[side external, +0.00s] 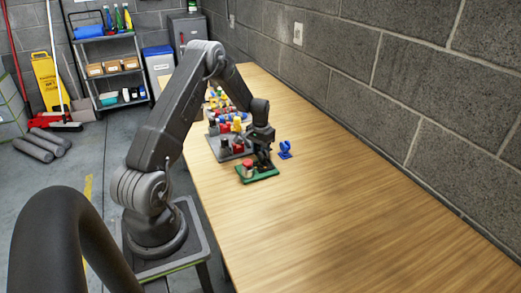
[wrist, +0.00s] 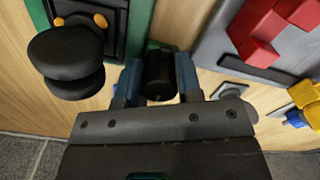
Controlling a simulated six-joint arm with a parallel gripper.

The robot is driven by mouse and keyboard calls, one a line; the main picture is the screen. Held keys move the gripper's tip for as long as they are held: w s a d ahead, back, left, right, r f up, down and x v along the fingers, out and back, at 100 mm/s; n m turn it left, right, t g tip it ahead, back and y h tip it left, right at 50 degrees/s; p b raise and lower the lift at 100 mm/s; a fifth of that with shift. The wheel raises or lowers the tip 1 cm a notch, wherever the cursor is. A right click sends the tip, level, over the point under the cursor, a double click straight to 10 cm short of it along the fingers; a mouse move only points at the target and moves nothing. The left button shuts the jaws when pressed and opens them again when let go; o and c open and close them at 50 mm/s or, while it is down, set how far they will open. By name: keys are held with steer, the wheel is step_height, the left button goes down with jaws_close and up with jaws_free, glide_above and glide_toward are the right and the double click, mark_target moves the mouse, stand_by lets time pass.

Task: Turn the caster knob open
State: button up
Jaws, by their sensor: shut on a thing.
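A green board (side external: 262,176) lies on the table under my gripper (side external: 263,152). In the wrist view, my gripper (wrist: 160,80) has its two blue fingertips on either side of a black cylindrical knob (wrist: 160,72) at the green board (wrist: 153,45). It is shut on that knob. A larger black double-disc piece (wrist: 66,60) stands at the left, beside a dark plate with orange dots. No label shows which piece is the caster knob. In the side view, a red-topped piece (side external: 247,165) stands on the green board, left of my gripper.
A grey board (side external: 224,153) with red and dark pieces sits just behind the green one. A red handle (wrist: 272,32) shows close by at the wrist view's right. A blue piece (side external: 285,149) stands right of my gripper. The table's front right is clear.

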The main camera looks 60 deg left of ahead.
stand_by(0.4)
steer(key=o, duration=0.9)
